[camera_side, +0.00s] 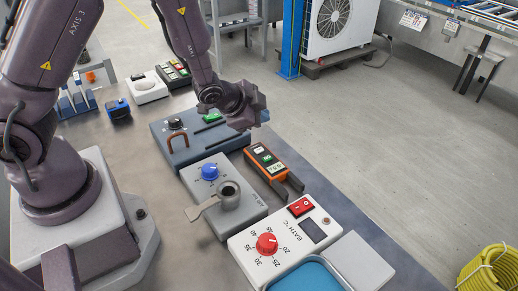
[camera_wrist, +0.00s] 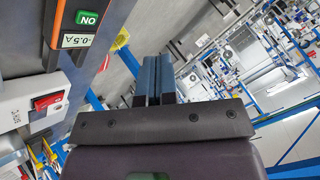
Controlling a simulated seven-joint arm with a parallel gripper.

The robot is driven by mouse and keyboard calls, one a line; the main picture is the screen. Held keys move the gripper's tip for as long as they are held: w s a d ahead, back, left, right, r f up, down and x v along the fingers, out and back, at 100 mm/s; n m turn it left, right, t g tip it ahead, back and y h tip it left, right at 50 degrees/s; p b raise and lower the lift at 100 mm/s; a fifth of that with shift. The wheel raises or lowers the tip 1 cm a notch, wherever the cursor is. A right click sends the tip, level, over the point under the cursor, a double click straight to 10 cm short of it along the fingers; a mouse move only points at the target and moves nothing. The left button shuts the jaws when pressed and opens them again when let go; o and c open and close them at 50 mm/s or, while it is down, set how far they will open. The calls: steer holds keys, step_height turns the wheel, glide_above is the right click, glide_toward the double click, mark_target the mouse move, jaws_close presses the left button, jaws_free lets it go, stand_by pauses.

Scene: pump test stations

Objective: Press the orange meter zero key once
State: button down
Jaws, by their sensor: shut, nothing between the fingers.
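The orange meter (camera_side: 266,161) lies on the bench in the side view, with a small display, a green key and a pale key on its dark face. In the wrist view part of the orange meter (camera_wrist: 60,22) shows at the upper left, with its green key (camera_wrist: 88,18) and a display reading about -0.5 A. I cannot make out which key is the zero key. My gripper (camera_side: 263,116) is above and behind the meter in the side view, apart from it. Its blue-grey fingers (camera_wrist: 152,78) are shut and empty in the wrist view.
A blue-grey station (camera_side: 195,140) lies left of the meter. A grey unit with a blue knob (camera_side: 210,171) and a white bath controller with a red knob (camera_side: 267,243) stand nearer. The bench edge and open floor (camera_side: 370,150) are on the right.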

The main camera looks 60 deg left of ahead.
mark_target(259, 151)
steer(key=shift+f, duration=3.5)
steer(key=shift+f, duration=0.4)
steer(key=shift+f, duration=0.45)
steer(key=shift+r, duration=0.85)
steer(key=shift+r, duration=2.55)
